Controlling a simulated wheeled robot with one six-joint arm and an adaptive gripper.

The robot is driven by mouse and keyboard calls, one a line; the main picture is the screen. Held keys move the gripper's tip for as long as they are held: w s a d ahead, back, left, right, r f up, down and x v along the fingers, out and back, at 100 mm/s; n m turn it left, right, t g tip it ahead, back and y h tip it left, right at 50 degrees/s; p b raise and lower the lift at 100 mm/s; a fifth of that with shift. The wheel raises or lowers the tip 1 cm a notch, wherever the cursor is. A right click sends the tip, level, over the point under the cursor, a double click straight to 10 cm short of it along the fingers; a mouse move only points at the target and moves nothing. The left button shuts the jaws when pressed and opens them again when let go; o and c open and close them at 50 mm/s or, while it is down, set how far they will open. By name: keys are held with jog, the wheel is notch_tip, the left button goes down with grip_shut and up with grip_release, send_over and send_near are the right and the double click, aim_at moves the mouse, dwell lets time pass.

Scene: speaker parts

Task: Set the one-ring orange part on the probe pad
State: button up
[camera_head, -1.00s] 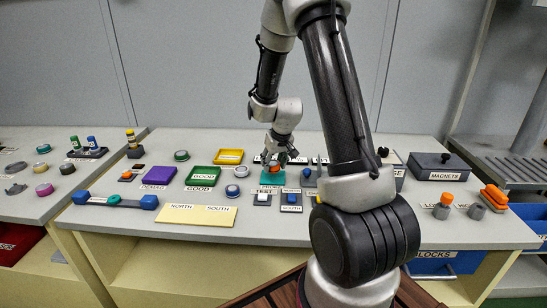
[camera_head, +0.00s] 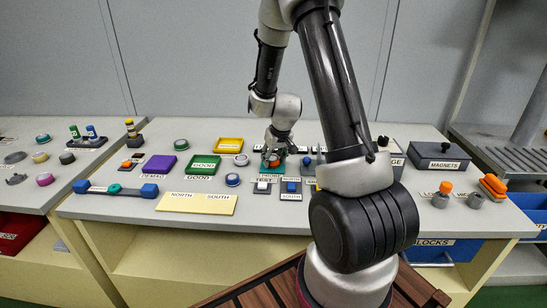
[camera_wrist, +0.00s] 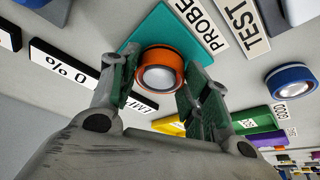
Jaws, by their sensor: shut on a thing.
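The orange part (camera_wrist: 160,70) is a round orange ring-shaped piece with a dark band and a pale silver centre. It sits between the two fingers of my gripper (camera_wrist: 163,82), which is shut on it. The teal probe pad (camera_wrist: 150,30) shows behind the part in the wrist view, next to the PROBE label. In the head view my gripper (camera_head: 276,154) points down at the probe pad (camera_head: 258,169), with the orange part small and partly hidden at its tips. I cannot tell whether the part touches the pad.
Green (camera_head: 203,164) and yellow (camera_head: 229,145) trays stand further left. A MAGNETS box (camera_head: 440,161) stands right.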

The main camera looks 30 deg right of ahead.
jog(key=shift+f, duration=0.25)
jog(key=o, duration=1.4)
jog(key=shift+c, duration=0.2)
jog(key=shift+r, duration=0.1)
jog(key=v, duration=1.2)
